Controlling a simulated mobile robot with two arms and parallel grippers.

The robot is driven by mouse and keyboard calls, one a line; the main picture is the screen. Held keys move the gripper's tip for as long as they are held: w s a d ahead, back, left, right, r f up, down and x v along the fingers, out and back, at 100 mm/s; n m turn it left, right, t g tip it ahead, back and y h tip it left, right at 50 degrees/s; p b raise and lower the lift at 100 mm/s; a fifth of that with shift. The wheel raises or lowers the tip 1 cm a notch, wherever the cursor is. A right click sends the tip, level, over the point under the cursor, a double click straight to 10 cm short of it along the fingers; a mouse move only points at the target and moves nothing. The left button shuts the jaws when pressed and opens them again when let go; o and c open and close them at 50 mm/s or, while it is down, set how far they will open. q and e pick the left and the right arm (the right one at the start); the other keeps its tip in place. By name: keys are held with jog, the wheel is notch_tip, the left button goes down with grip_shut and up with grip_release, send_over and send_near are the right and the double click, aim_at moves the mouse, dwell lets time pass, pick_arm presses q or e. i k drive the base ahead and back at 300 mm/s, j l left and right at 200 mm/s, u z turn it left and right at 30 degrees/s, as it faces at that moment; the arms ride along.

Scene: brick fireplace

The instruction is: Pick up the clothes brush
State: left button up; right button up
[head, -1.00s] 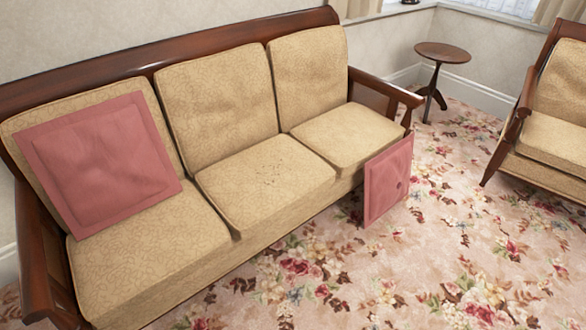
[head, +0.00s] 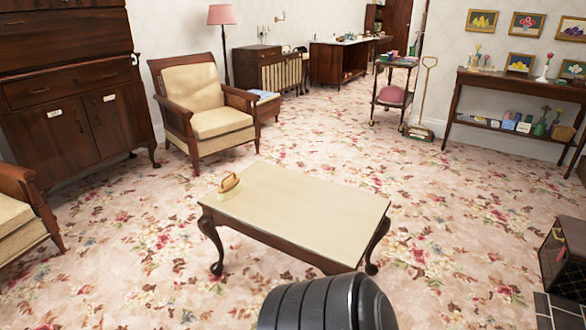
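A small tan and brown brush-like object (head: 229,184), which looks like the clothes brush, lies on the left end of the cream-topped coffee table (head: 310,205). It is close to the table's left edge, and nothing touches it from above. Its bristles are too small to make out. Neither of my grippers shows in the head view.
The floral carpet around the coffee table is largely clear. An armchair (head: 205,110) stands behind it to the left, beside a dark cabinet (head: 80,125). A side table (head: 510,85) with vases is at the right wall. A trolley (head: 393,98) stands farther back.

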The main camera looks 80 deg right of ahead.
aim_at(228, 189)
jog(key=z, duration=2.05)
